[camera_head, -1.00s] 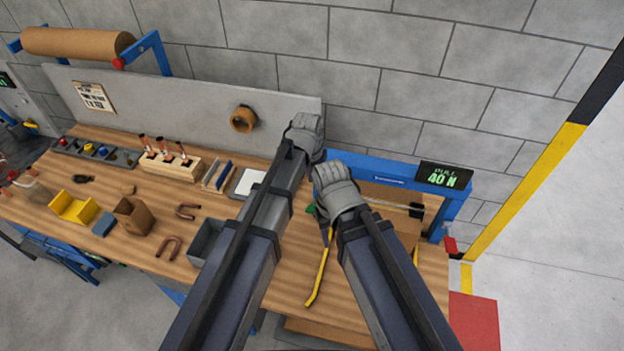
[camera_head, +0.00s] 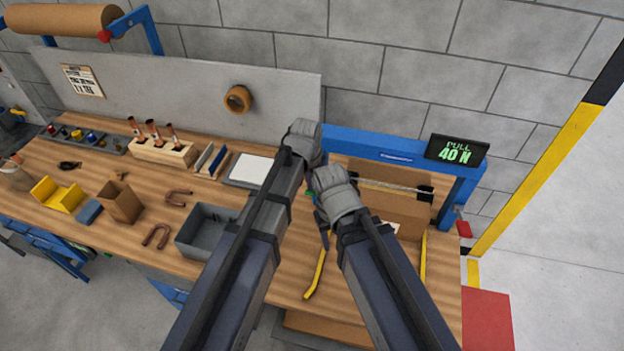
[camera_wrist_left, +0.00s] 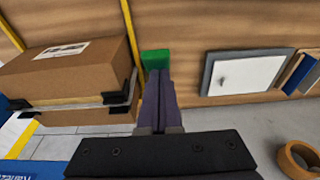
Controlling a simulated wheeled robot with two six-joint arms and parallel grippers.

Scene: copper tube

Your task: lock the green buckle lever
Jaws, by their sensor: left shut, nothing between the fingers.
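The green buckle lever (camera_wrist_left: 155,59) shows in the left wrist view as a green block beside the cardboard box (camera_wrist_left: 75,72). In the head view only a small green bit (camera_head: 309,194) shows between my two hands. My left gripper (camera_wrist_left: 158,75) is shut and empty, its fingertips at the lever's near edge; I cannot tell whether they touch. In the head view its hand (camera_head: 303,142) hides its fingers.
A blue frame (camera_head: 375,147) stands over the box, with a display (camera_head: 456,151) reading "PULL 40 N". A grey bin (camera_head: 205,232), a white pad (camera_head: 252,170) and copper bends (camera_head: 157,236) lie to the left. Tape (camera_head: 237,99) hangs on the back panel.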

